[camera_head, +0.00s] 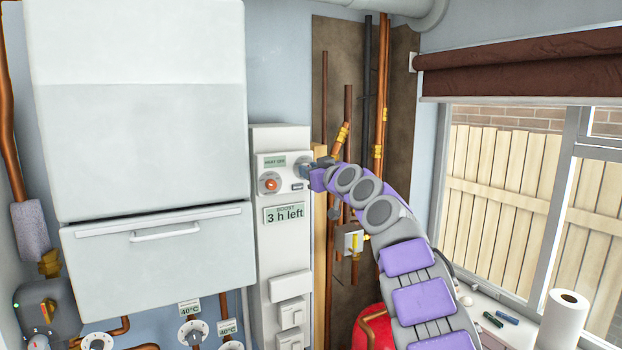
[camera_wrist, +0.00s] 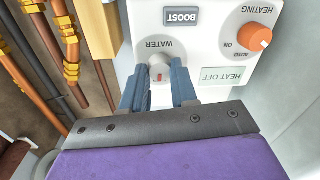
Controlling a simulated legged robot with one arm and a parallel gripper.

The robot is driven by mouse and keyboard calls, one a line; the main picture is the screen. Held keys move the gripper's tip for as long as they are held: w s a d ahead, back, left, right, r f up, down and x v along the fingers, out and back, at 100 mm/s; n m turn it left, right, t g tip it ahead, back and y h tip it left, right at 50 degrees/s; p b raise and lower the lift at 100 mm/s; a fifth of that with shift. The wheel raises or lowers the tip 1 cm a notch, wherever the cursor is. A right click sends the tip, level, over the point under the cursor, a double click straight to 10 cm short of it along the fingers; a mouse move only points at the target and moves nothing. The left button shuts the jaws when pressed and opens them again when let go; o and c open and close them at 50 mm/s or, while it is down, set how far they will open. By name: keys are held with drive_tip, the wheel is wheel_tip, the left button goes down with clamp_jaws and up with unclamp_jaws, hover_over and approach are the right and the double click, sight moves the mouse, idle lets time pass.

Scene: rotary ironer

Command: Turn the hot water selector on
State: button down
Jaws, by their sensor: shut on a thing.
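The hot water selector is a pale round knob (camera_wrist: 160,75) under the word WATER on the white control panel (camera_head: 279,140). A small red mark shows on it. In the wrist view, where the panel appears upside down, my gripper's blue-grey fingers (camera_wrist: 159,85) stand on both sides of the knob and are shut on it. In the head view my gripper (camera_head: 311,167) reaches the panel's upper right from the right and largely hides the knob. The panel display (camera_wrist: 223,76) reads HEAT OFF.
An orange HEATING knob (camera_wrist: 254,37) and a BOOST button (camera_wrist: 181,16) sit close by on the panel. A "3 h left" display (camera_head: 285,214) is below. Copper pipes (camera_head: 382,90) run to the right, a white boiler (camera_head: 140,120) stands left, and a red tank (camera_head: 372,328) is below.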

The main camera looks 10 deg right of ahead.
drive_tip(key=shift+m+t+b, duration=0.3)
drive_tip(key=shift+m+b, duration=1.05)
drive_tip(key=shift+m, duration=4.15)
drive_tip(key=c, duration=0.9)
unclamp_jaws()
drive_tip(key=shift+d, duration=0.15)
drive_tip(key=shift+f, duration=0.1)
drive_tip(key=shift+s, duration=0.15)
